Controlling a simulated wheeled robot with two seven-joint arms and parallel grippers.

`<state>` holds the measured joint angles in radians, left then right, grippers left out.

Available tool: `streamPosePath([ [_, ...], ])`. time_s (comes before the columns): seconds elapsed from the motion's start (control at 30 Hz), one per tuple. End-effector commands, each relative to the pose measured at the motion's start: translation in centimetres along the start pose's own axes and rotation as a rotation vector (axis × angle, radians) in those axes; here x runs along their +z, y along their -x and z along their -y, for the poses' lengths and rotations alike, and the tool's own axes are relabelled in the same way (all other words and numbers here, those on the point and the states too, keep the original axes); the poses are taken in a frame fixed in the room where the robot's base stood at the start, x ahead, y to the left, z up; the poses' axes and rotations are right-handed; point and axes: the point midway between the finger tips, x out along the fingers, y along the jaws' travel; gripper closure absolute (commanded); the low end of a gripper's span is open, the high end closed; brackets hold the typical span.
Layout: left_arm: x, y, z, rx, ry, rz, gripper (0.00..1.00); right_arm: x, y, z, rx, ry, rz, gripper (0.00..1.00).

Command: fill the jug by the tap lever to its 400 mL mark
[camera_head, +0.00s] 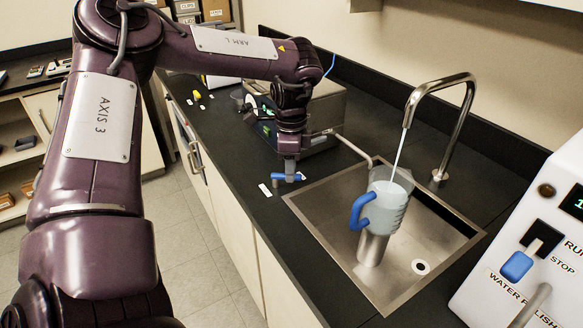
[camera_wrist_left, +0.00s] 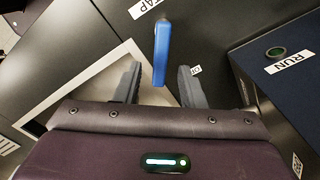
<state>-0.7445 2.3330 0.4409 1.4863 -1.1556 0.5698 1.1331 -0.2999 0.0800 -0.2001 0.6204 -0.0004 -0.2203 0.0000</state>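The clear jug (camera_head: 391,203) with a blue handle (camera_head: 360,211) stands upright on a steel cylinder (camera_head: 372,247) in the sink. A thin stream of water runs from the curved tap (camera_head: 452,92) into it. The jug holds pale water; its marks are too small to read. The blue tap lever (camera_head: 283,177) is at my left gripper (camera_head: 291,170), beside the sink's left corner. In the left wrist view, the lever (camera_wrist_left: 161,45) reaches between the spread fingers of this gripper (camera_wrist_left: 160,75), with gaps on both sides. My right gripper is out of view.
The steel sink (camera_head: 328,217) has a drain at its right. A white machine with a blue switch (camera_head: 516,265) stands at the right front. A metal box instrument (camera_head: 322,110) stands behind my left gripper. The dark counter (camera_head: 215,135) is mostly clear at left.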

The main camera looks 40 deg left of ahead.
Motion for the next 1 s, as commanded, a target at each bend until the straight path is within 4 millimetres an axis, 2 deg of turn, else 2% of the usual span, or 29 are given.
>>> streamPosePath([
  [0.13, 0.00, -0.96, -0.02, 0.000, 0.000, -0.001, 0.64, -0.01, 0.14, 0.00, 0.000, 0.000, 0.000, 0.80],
  [0.37, 0.00, -1.09, 0.01, -0.001, 0.000, -0.001, 0.64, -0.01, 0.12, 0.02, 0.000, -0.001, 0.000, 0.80],
  [0.43, 0.00, -1.08, 0.02, -0.001, 0.000, -0.001, 0.69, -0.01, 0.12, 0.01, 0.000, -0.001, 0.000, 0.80],
  [0.67, 0.00, -1.06, 0.02, -0.001, 0.000, -0.001, 0.99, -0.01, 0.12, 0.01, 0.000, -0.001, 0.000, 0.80],
  [1.0, 0.00, -1.09, -0.09, -0.002, -0.028, -0.001, 1.00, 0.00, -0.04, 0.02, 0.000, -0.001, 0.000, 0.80],
])
